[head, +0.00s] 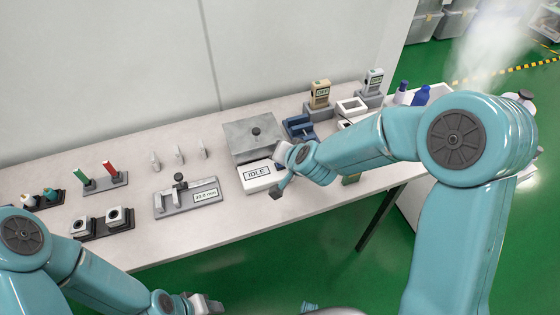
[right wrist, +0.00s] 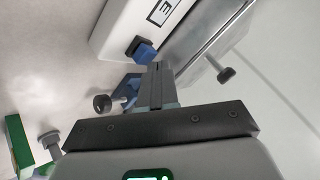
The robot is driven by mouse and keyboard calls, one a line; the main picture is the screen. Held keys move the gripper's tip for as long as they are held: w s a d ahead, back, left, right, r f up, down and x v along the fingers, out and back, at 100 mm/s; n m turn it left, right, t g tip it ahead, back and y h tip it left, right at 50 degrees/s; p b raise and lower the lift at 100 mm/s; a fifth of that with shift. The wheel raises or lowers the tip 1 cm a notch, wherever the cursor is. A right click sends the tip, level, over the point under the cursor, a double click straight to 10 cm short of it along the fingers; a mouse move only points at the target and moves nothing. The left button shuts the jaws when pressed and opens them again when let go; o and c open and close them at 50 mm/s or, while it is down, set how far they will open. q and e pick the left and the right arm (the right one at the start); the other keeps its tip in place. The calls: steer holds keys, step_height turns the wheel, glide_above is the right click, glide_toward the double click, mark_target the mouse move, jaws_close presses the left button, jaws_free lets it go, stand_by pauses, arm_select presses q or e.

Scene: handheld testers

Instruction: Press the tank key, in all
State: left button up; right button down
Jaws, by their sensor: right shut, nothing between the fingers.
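The tank (head: 252,140) is a grey lidded box with a black knob on its lid. Its white front panel (head: 254,171) has a display reading IDLE. In the right wrist view a blue key (right wrist: 145,49) shows at the end of the white panel (right wrist: 122,25); in the head view I cannot make it out behind my gripper. My right gripper (head: 279,178) is shut and empty beside the panel's right end. In the wrist view its fingertips (right wrist: 157,68) are close to the blue key; contact cannot be told. My left gripper (head: 206,304) is low, off the table's front; its jaws are unclear.
A grey gauge stand (head: 187,196) is left of the tank. A blue fixture (head: 299,127) is right of it, close to my right arm. Handheld testers (head: 320,94) stand in holders at the back right. Red and green sticks stand in a rack (head: 101,183) at left.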

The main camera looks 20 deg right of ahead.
steer(key=shift+f+b, duration=0.35)
steer(key=shift+f, duration=0.1)
stand_by(0.5)
steer(key=shift+r+p, duration=0.95)
steer(key=shift+r, duration=0.05)
step_height(320, 180, up, 5)
steer(key=p, duration=0.5)
steer(key=shift+r, duration=0.1)
stand_by(0.4)
